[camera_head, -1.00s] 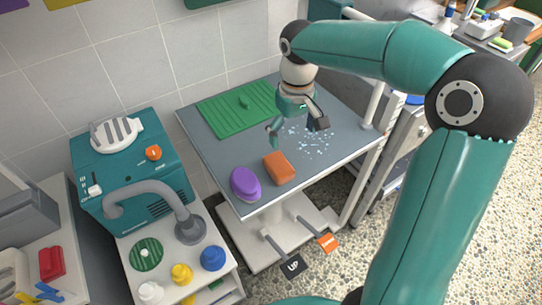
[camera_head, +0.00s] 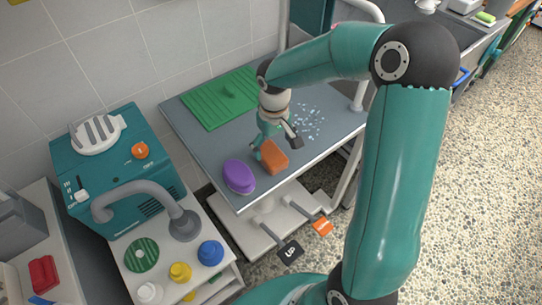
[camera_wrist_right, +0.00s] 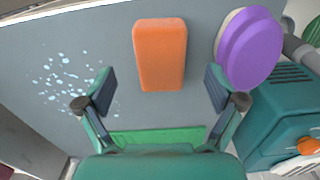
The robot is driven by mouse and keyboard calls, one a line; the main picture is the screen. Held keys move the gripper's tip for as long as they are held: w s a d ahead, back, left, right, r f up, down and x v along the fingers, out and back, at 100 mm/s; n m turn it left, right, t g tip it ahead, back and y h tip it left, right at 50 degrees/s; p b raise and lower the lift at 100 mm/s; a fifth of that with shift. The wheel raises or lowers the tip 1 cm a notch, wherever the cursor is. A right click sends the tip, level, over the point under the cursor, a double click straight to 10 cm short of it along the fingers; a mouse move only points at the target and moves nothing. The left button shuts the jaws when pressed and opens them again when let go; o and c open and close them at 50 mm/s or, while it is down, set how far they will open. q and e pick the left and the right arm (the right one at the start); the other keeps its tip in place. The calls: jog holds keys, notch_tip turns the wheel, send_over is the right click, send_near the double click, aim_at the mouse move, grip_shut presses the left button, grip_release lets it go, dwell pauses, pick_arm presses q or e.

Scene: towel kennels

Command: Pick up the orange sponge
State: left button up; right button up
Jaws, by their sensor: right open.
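The orange sponge (camera_head: 273,158) lies flat on the grey table top (camera_head: 205,145), near its front edge. My right gripper (camera_head: 274,147) is just above and behind it, with its fingers apart. In the right wrist view the sponge (camera_wrist_right: 160,54) lies between and beyond the two open fingertips (camera_wrist_right: 157,92), with clear space on both sides. I see no contact between the fingers and the sponge. My left gripper is in neither view.
A purple oval brush or pad (camera_head: 239,176) lies close to the sponge, beside a finger in the wrist view. A green mat (camera_head: 215,100) covers the back of the table, and pale flecks (camera_head: 308,121) lie to the right. A teal machine (camera_head: 120,170) stands left.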

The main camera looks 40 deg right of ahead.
aim_at(274, 156)
jog(key=shift+s+a+f+p, duration=0.1)
jog(key=shift+s+f+p, duration=0.1)
jog(key=shift+f, duration=1.15)
jog(key=shift+s+f+p, duration=0.1)
jog(key=shift+f+p, duration=0.05)
jog(key=shift+f, duration=1.15)
jog(key=c, duration=1)
jog(key=shift+c, duration=0.2)
jog(key=shift+r, duration=0.2)
notch_tip(274, 156, up, 20)
jog(key=shift+f, duration=0.1)
